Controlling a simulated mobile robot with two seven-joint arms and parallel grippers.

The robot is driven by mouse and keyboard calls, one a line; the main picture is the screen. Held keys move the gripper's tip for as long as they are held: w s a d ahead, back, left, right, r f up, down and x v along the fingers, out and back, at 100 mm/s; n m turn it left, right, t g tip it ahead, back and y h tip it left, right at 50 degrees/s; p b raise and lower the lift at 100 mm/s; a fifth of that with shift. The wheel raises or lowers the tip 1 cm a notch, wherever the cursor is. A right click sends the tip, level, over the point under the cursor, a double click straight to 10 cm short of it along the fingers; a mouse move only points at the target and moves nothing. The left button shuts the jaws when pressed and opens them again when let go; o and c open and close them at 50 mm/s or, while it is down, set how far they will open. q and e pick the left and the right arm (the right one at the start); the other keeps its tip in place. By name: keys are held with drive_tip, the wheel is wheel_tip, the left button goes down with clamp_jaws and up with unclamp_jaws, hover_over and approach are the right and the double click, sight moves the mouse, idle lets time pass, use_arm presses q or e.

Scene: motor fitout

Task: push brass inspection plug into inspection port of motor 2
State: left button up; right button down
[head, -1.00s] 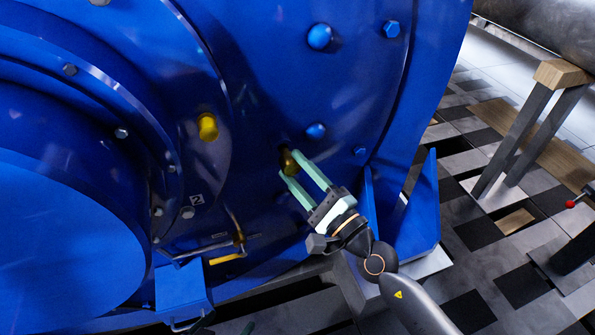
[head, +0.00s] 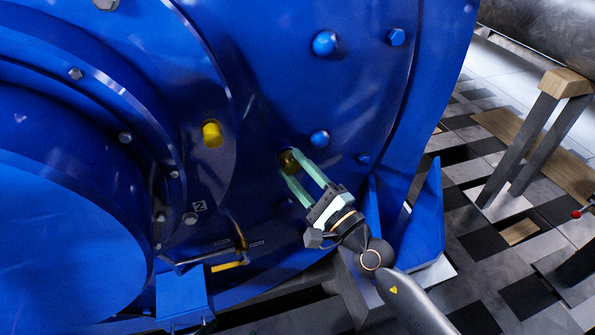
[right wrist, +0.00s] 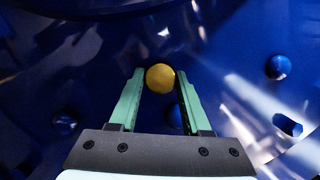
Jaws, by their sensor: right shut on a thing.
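The large blue motor (head: 270,95) fills the head view and carries a "2" label (head: 199,206). The plug also shows in the right wrist view (right wrist: 160,77), round end toward the camera, between the fingertips. My left gripper is not in view.
A yellow plug (head: 212,134) and blue bolt heads (head: 325,43) stick out of the motor near the arm. A yellow-handled lever (head: 230,265) sits lower left. Blue foot brackets (head: 428,220) and a wooden-topped stand (head: 535,130) are at right.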

drive_tip(key=shift+w, duration=0.2)
drive_tip(key=shift+c, duration=1.4)
unclamp_jaws()
drive_tip(key=v, duration=0.5)
drive_tip(key=shift+f+b, duration=0.2)
drive_tip(key=shift+b, duration=0.1)
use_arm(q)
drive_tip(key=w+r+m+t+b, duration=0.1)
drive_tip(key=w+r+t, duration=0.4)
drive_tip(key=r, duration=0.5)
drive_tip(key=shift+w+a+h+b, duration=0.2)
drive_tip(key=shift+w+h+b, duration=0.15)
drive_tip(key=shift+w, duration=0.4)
use_arm(e)
approach(296, 170)
drive_tip(key=shift+r+v, duration=0.2)
drive_tip(key=shift+v, duration=0.95)
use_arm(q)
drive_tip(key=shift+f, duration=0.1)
